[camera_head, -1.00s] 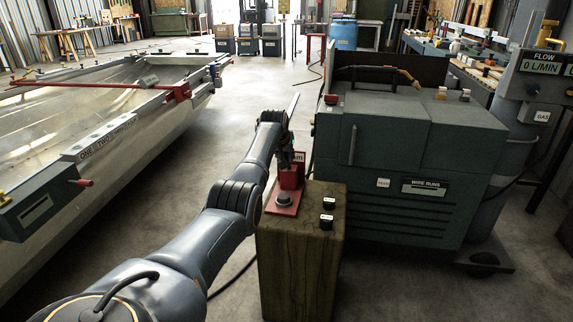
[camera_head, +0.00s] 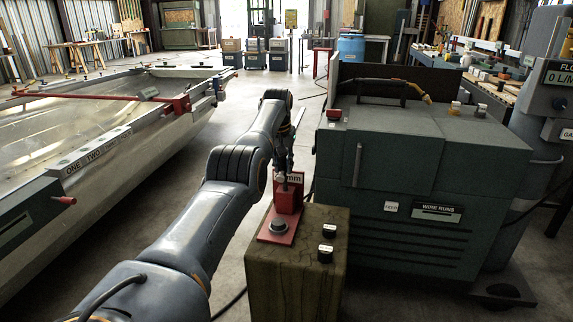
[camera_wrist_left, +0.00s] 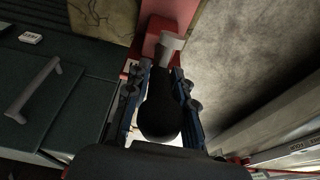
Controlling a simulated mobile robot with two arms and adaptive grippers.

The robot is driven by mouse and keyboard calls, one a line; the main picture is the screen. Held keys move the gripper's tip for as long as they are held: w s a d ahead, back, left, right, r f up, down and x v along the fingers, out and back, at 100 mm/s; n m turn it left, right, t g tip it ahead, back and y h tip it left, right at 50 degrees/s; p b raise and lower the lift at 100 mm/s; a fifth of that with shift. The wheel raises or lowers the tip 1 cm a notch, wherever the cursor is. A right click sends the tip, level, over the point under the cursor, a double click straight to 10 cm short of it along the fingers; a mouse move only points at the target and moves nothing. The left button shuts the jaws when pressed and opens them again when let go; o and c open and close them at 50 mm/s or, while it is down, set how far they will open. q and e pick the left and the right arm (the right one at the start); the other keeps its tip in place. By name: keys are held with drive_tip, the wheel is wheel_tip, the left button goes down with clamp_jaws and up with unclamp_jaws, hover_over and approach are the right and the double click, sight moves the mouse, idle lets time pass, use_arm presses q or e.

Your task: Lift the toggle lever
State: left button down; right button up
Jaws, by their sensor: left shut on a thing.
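A red toggle device with a red base plate (camera_head: 278,232) and an upright red block (camera_head: 289,200) is on top of a wooden post. My left gripper (camera_head: 283,168) is at the top of this device, and my forearm partly covers it. In the left wrist view, the fingers of my left gripper (camera_wrist_left: 160,72) are on either side of the black, rounded grip of the toggle lever (camera_wrist_left: 160,110). A grey cylindrical part (camera_wrist_left: 172,43) shows past the fingertips, beside red metal (camera_wrist_left: 157,28). The lever's angle is hard to tell. My right gripper is out of view.
The wooden post (camera_head: 295,275) also carries two small dark, white-topped parts (camera_head: 328,232). A green welding machine (camera_head: 405,180) stands close on the right. A metal boat hull (camera_head: 110,150) lies on the left. Concrete floor is open behind the post.

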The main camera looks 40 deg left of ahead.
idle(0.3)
use_arm(q)
drive_tip(key=c, duration=1.1)
unclamp_jaws()
drive_tip(key=shift+w+a, duration=0.1)
drive_tip(key=shift+r, duration=0.1)
drive_tip(key=v, duration=1.2)
